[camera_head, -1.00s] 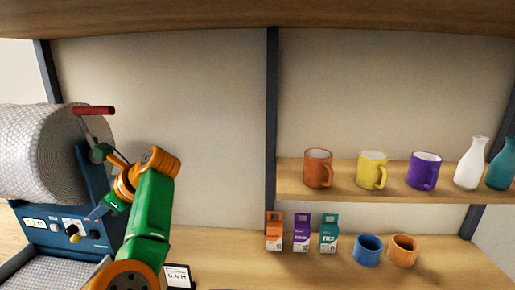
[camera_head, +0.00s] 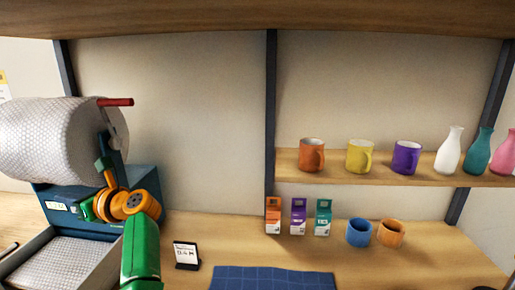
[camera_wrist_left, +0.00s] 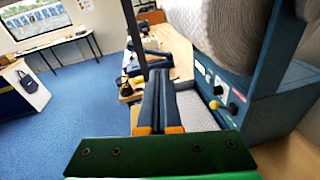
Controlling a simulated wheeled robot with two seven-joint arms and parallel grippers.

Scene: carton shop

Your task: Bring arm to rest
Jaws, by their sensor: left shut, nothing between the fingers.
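My left arm comes in at the lower left of the head view, green with orange joints. My left gripper (camera_head: 87,211) is in front of the blue wrap machine (camera_head: 140,179), and its fingers are hard to make out there. In the left wrist view the dark fingers of this gripper (camera_wrist_left: 158,78) are shut together and hold nothing. They point away over the floor, beside the machine (camera_wrist_left: 232,95). My right gripper is not in view.
A bubble-wrap roll (camera_head: 50,140) with a red handle (camera_head: 115,102) sits on the machine. Small cartons (camera_head: 298,218) and cups (camera_head: 358,232) stand beneath a shelf (camera_head: 345,176) of mugs and vases.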

